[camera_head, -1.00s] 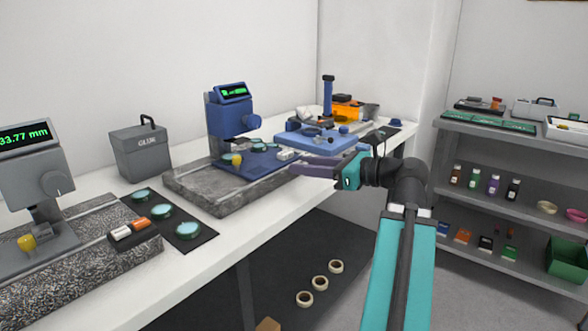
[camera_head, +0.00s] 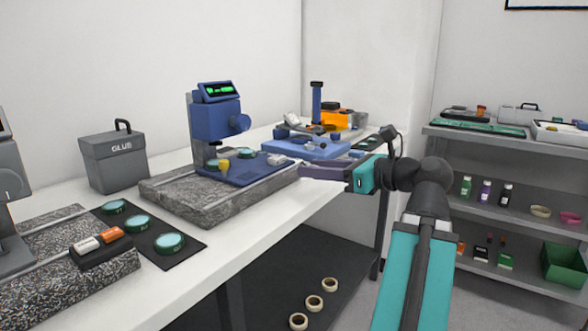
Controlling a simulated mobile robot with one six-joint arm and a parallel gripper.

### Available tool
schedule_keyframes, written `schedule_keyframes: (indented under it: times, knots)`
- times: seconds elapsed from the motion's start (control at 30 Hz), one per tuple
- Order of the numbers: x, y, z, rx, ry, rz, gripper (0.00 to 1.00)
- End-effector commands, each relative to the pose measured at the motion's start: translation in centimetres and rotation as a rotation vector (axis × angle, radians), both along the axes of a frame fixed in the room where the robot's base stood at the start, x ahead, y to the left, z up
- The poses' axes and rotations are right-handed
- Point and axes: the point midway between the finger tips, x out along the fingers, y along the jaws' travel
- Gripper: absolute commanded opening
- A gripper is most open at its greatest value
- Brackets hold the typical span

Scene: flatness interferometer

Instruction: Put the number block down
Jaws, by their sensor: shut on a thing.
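My gripper (camera_head: 304,172) is at the front edge of the white bench, pointing left, with its teal body to the right of its dark purple fingers. Just beyond the fingertips, a small whitish piece (camera_head: 278,160) lies on the blue base plate (camera_head: 250,170) of the blue gauge (camera_head: 216,117). I cannot tell whether the fingers touch the plate or only overlap it in the picture.
The granite slab (camera_head: 195,204) carries the blue gauge. A black mat (camera_head: 186,255) with green-rimmed discs lies to its left, near an orange-and-white piece (camera_head: 100,240) and a grey case (camera_head: 113,163). A blue instrument (camera_head: 318,148) stands behind my gripper. Shelves (camera_head: 500,215) are at right.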

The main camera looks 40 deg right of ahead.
Motion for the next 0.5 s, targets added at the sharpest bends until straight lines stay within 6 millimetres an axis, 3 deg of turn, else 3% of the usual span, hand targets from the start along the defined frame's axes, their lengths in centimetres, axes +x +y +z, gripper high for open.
schedule_keyframes:
  times: [0.5]
  knots:
    - [1.1, -1.3, 0.3, 0.002, 0.001, 0.003, 0.12]
